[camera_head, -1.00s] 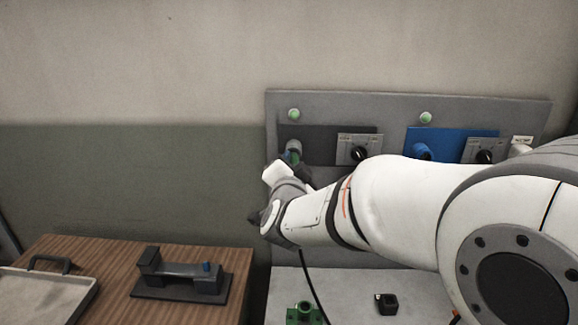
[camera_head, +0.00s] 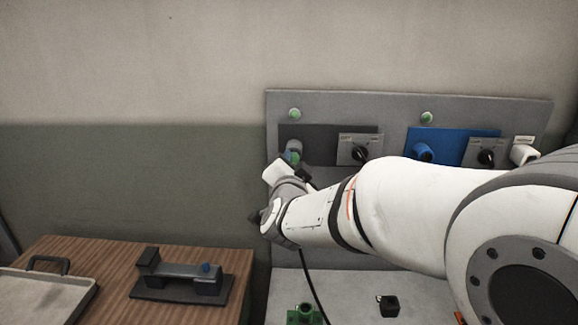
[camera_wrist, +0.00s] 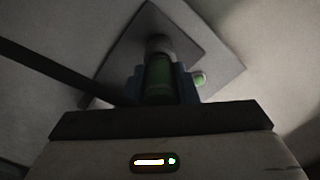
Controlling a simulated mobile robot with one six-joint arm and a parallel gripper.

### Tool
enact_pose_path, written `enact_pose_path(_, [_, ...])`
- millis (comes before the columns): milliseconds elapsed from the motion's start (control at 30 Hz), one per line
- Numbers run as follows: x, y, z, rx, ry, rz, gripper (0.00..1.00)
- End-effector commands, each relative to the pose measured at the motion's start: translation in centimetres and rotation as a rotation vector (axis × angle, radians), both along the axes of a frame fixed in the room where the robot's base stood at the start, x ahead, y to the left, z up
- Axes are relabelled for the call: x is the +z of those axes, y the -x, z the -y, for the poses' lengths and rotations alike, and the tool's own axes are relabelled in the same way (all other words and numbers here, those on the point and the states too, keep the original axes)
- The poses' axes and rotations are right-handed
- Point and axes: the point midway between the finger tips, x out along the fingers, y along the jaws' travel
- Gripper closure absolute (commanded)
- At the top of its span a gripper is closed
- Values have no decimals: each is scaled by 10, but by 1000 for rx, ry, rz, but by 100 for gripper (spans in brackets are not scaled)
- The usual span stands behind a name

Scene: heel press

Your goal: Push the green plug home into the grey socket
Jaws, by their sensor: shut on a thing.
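The green plug (camera_wrist: 158,80) is between the fingers of my gripper (camera_wrist: 160,88) in the wrist view, which is shut on it. Its far end meets the round grey socket (camera_wrist: 159,45), lined up with it; I cannot tell how deep it sits. In the head view the grey socket (camera_head: 294,146) sticks out from the dark plate at the panel's left. A sliver of the green plug (camera_head: 291,158) shows just below it, above my gripper (camera_head: 289,164). My wrist hides the rest of the plug.
A blue socket (camera_head: 422,152) on a blue plate and two black rotary knobs (camera_head: 361,154) share the grey panel (camera_head: 340,105). Green round lamps (camera_head: 294,114) sit above. A green fixture (camera_head: 303,313) and a black block (camera_head: 388,305) lie below. A wooden table (camera_head: 110,255) stands left.

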Motion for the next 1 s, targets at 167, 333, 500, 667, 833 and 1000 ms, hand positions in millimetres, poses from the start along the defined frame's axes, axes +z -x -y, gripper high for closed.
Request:
enact_pose_path(167, [0,-3,0,-1,0,1,100])
enact_pose_path(333, [0,-7,1,-1,0,0,100])
enact_pose_path(500, [-1,-10,1,-1,0,-1,100])
enact_pose_path(667, [0,-13,1,-1,0,-1,100])
enact_pose_path(833, [0,-14,1,-1,0,-1,63])
enact_pose_path(1000, [0,-14,1,-1,0,-1,49])
